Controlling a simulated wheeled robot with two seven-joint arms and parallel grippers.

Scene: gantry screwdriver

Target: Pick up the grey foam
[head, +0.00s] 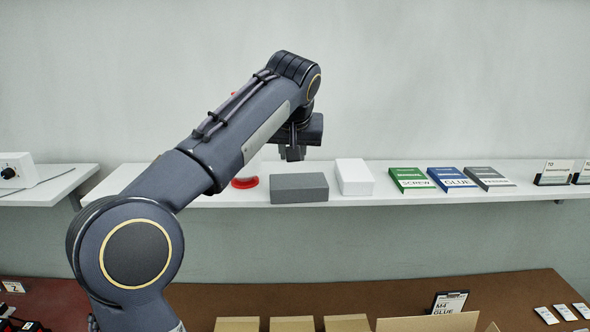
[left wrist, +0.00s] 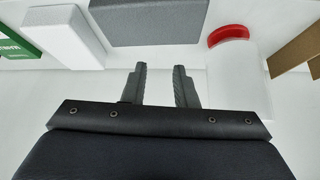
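The grey foam (head: 299,188) is a grey block lying on the white wall shelf in the head view. It also shows at the top of the left wrist view (left wrist: 150,20), beyond the fingertips. My left gripper (head: 292,153) is above and behind the block in the head view, pointing down toward the shelf. In the left wrist view its two fingers (left wrist: 162,72) stand apart with nothing between them. The fingers are apart from the foam. My right gripper is not in view.
A white block (head: 354,177) stands right of the foam. A white item with a red rim (head: 245,182) is on its left, partly hidden by my arm. Green, blue and grey boxes (head: 450,178) lie farther right on the shelf (head: 420,196). Open cartons (head: 430,322) are below.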

